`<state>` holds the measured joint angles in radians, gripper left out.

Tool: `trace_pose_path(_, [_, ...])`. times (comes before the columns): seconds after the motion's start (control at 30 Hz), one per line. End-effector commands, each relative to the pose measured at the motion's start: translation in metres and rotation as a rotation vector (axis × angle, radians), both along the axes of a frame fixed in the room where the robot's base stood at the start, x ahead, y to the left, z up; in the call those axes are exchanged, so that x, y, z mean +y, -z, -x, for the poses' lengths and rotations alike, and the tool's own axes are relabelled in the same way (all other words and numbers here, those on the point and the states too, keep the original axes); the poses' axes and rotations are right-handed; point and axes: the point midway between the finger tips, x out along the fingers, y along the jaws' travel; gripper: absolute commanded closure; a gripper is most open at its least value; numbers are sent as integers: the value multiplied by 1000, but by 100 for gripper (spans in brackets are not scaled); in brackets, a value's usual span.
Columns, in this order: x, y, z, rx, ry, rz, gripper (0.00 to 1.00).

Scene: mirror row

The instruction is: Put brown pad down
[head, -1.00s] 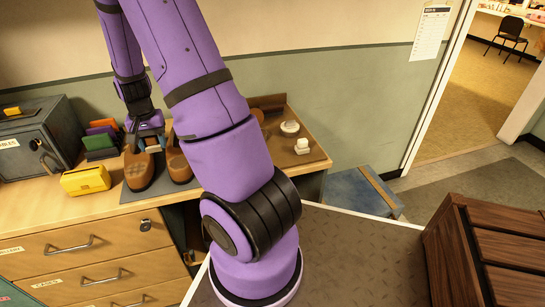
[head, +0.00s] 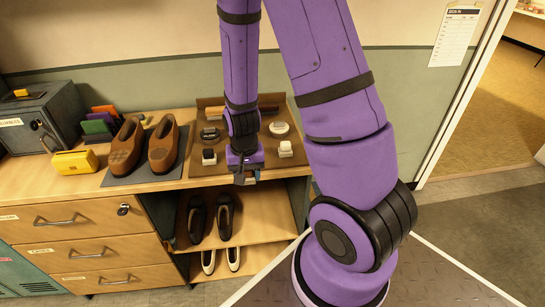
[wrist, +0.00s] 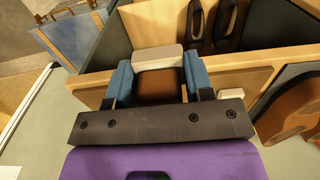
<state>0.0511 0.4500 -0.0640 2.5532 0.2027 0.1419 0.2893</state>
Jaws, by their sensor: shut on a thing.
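My gripper (head: 246,177) hangs over the front edge of the counter, just before the brown tray (head: 232,165). In the wrist view its blue fingers (wrist: 158,85) are shut on the brown pad (wrist: 160,86), which has a pale block (wrist: 158,57) at its far side. In the head view the held pad is mostly hidden by the gripper. On the tray, a dark-and-white pad (head: 209,157) stands left of the gripper and a white pad (head: 286,149) stands right of it. Behind are a dark brush-like item (head: 209,134) and a round tin (head: 279,130).
Brown shoes (head: 162,147) stand on a grey mat (head: 150,178) to the left. A yellow box (head: 75,161) and a dark metal box (head: 40,120) are farther left. Dark shoes (head: 225,216) and pale shoes (head: 233,259) sit on shelves below.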

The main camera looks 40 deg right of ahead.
Motion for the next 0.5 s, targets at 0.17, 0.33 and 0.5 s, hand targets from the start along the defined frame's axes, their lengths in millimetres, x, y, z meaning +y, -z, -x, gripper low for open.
trace_pose_path(0.17, [-10, 3, -15, -2, -4, 1, 78])
trace_pose_path(0.33, [-34, 7, -46, 0, -1, 1, 78])
trace_pose_path(0.5, [-57, 10, -77, 0, -2, 1, 78])
